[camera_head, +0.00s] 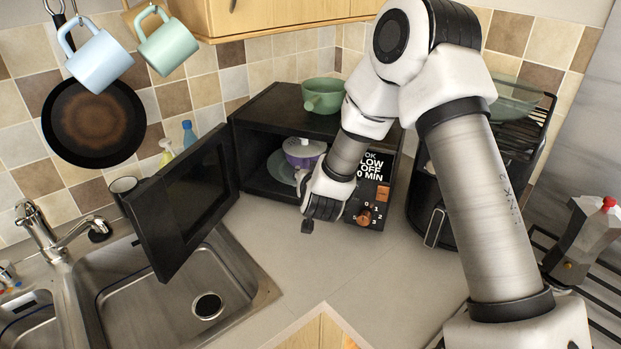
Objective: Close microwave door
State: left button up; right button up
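The black microwave (262,112) stands in the corner of the counter. Its door (188,205) is wide open, swung out to the left and reaching over the sink. A purple pot with a light lid (304,149) is inside, partly hidden by my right arm. My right gripper (308,222) is in front of the microwave's opening, beside the control panel (372,190) and well to the right of the door. It points down and appears to hold nothing. Its finger gap cannot be made out. My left gripper is not in view.
A green bowl (322,95) sits on the microwave. The sink (165,305) and faucet (50,232) lie below and left of the door. Mugs (99,62) and a pan (93,123) hang at upper left. The counter (290,255) before the microwave is clear.

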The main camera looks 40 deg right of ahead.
aim_at(188, 198)
jog(key=k+j, duration=0.75)
jog(key=k, duration=0.15)
